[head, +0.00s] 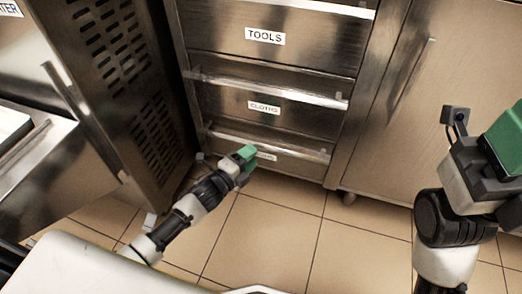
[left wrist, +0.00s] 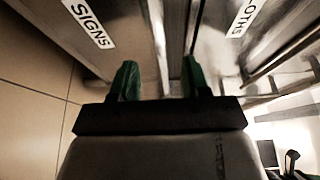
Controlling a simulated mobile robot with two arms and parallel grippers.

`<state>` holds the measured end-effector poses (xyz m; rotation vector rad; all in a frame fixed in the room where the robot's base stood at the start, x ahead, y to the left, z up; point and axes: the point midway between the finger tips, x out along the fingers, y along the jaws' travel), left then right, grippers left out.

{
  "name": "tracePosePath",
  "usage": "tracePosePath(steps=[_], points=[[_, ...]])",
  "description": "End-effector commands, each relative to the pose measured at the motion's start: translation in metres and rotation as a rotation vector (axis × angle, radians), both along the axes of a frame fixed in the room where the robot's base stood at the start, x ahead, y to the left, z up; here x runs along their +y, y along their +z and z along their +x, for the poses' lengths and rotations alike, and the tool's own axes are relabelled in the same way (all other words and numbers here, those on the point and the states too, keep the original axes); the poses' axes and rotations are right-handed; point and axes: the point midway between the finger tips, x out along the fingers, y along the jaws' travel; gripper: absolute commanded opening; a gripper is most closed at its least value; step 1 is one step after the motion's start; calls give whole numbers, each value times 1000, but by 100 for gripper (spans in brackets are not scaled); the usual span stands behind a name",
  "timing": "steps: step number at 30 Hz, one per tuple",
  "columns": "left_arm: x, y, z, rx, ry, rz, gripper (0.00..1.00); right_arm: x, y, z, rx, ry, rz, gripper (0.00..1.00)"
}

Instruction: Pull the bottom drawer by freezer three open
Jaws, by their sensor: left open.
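The bottom drawer (head: 285,165) is the lowest in a steel drawer stack and looks shut. Its label reads SIGNS (left wrist: 90,22) in the left wrist view and is partly covered by my gripper in the head view. Its long bar handle (head: 300,151) runs across its top edge. My left gripper (head: 246,158) is open at this drawer's front, near the left half of the handle. In the left wrist view, the two green fingertips (left wrist: 158,78) stand apart with the handle bar (left wrist: 155,25) between their lines; contact cannot be told. My right gripper (head: 505,140) is partly cut off at the right edge.
Above are the drawers marked CLOTHS (head: 264,107) and TOOLS (head: 265,37), both shut with protruding bar handles. A vented steel unit (head: 130,90) stands close on the left. A steel cabinet door (head: 430,110) is on the right. The tiled floor (head: 270,230) in front is clear.

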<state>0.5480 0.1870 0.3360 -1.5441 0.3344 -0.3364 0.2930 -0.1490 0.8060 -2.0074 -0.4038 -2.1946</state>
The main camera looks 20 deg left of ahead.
Motion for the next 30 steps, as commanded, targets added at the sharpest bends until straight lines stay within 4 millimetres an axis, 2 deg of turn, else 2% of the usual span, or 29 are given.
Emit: tracePosePath(steps=[3,9,21,30], points=[[-10,-4,21,-2,-1,-1,47,1,1,-4,-35,-1,-2,43],[-20,-3,44,0,1,0,47,1,7,-9,-71,-4,-5,43],[-23,-1,51,1,1,0,47,2,11,-11,-80,-5,-7,43],[-23,-1,50,2,1,0,1,2,11,-11,-80,-5,-8,43]])
